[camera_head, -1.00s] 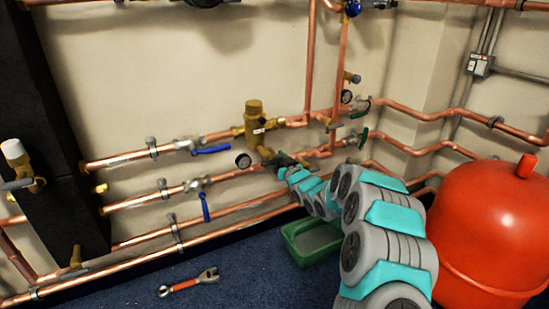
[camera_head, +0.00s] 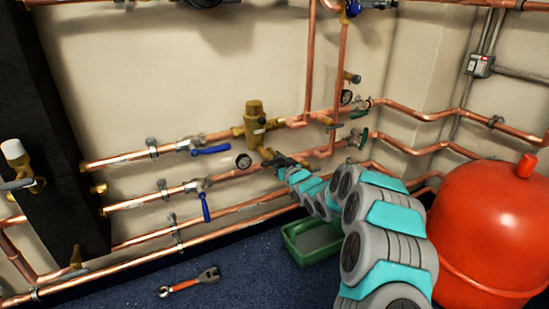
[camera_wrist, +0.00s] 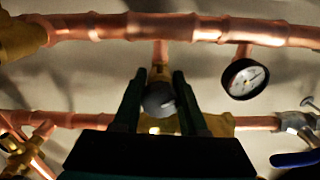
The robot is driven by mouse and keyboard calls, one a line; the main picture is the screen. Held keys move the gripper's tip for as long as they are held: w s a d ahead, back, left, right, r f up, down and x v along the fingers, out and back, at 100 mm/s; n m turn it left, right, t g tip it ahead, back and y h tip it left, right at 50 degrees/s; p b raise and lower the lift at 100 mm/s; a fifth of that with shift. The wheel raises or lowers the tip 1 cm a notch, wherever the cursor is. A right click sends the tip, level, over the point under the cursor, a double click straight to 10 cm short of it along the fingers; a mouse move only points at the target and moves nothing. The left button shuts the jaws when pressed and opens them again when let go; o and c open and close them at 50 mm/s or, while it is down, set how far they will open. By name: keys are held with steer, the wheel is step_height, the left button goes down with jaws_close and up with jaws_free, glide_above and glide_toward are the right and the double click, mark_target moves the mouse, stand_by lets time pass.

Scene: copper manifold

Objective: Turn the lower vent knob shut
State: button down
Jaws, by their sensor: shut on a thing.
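The lower vent knob (camera_wrist: 159,99) is a grey round knob in the wrist view, at the brass fitting on the copper manifold. My gripper (camera_wrist: 159,88) has its two dark fingers on either side of the knob and is shut on it. In the head view my gripper (camera_head: 276,163) is at the lower end of the brass valve (camera_head: 255,122), where the knob is hidden behind the fingers.
A pressure gauge (camera_head: 243,161) sits close left of my gripper. Blue lever handles (camera_head: 206,207) are further left. A green tray (camera_head: 308,240) lies on the floor below my arm, with a red tank (camera_head: 490,235) to the right and a wrench (camera_head: 190,282) on the carpet.

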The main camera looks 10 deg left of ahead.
steer(key=shift+m+p, duration=0.3)
steer(key=shift+p, duration=0.15)
steer(key=m+p, duration=0.2)
steer(key=p, duration=0.1)
steer(key=shift+d+r+m, duration=0.1)
steer(key=shift+r+m, duration=0.15)
steer(key=shift+m, duration=0.05)
steer(key=m+p, duration=0.3)
steer(key=shift+m, duration=0.3)
steer(key=m+p, duration=0.3)
steer(key=m, duration=0.1)
steer(key=shift+m, duration=0.3)
steer(key=m+p, duration=0.3)
steer(key=m, duration=0.3)
steer(key=m+p, duration=0.1)
steer(key=m, duration=0.2)
steer(key=m+p, duration=0.1)
steer(key=m, duration=0.2)
steer(key=shift+f+m, duration=0.2)
steer(key=shift+m, duration=0.2)
